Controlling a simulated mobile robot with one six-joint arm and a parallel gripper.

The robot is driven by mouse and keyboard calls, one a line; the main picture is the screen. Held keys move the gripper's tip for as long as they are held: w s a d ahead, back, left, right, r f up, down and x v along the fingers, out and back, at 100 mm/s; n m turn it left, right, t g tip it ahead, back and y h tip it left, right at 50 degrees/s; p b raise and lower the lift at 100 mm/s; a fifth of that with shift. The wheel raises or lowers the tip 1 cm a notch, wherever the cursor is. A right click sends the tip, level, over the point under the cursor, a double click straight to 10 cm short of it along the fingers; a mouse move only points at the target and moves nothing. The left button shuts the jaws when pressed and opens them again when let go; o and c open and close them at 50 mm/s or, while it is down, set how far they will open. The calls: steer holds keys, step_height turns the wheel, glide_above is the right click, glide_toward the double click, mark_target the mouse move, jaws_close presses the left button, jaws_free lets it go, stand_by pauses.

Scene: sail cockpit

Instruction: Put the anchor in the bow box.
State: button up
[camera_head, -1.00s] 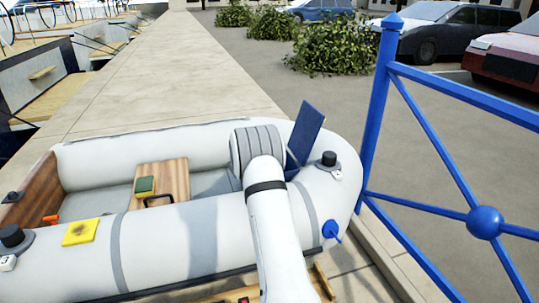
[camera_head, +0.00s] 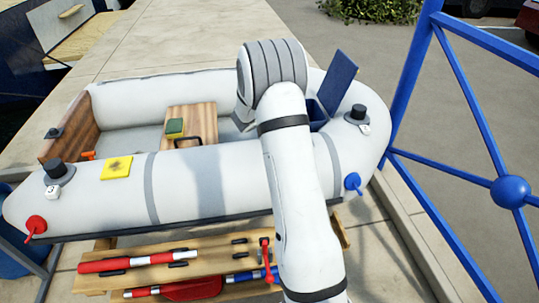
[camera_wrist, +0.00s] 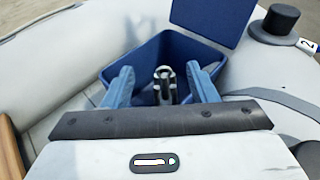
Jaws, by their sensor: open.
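The bow box is a blue open box (camera_wrist: 148,55) at the bow end of the grey inflatable boat. Its blue lid (camera_head: 338,83) stands raised. In the wrist view, my gripper (camera_wrist: 161,76) has its two blue fingers spread over the box opening. A small grey and black piece, apparently the anchor (camera_wrist: 164,86), shows between the fingers, apart from both. It appears to be inside the box; its lower part is hidden. In the head view my arm hides the gripper, the anchor and part of the box.
The boat (camera_head: 200,190) has a wooden seat (camera_head: 198,122) bearing a green item (camera_head: 175,127), and a yellow pad (camera_head: 116,167) on its near tube. Paddles (camera_head: 137,262) lie on a wooden rack below. A blue railing (camera_head: 410,90) stands close on the right. Black capped posts rise from the tube.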

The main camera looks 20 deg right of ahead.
steer(key=a+r+n+t+y, duration=0.3)
steer(key=a+r+n+y, duration=0.3)
steer(key=a+n, duration=0.45)
steer(key=s+a+r+n+y, duration=0.2)
steer(key=s+a+n+y, duration=0.5)
steer(key=a+n, duration=0.6)
steer(key=s+a+f+n+g, duration=0.1)
steer(key=s+n+g, duration=0.3)
steer(key=s+n, duration=0.8)
steer(key=s+a+f+n+g, duration=0.1)
steer(key=s+n+g, duration=0.4)
steer(key=s+n, duration=0.7)
steer(key=s, duration=0.8)
steer(key=shift+s+a+f, duration=0.2)
steer(key=shift+s+f, duration=0.05)
steer(key=shift+f, duration=0.05)
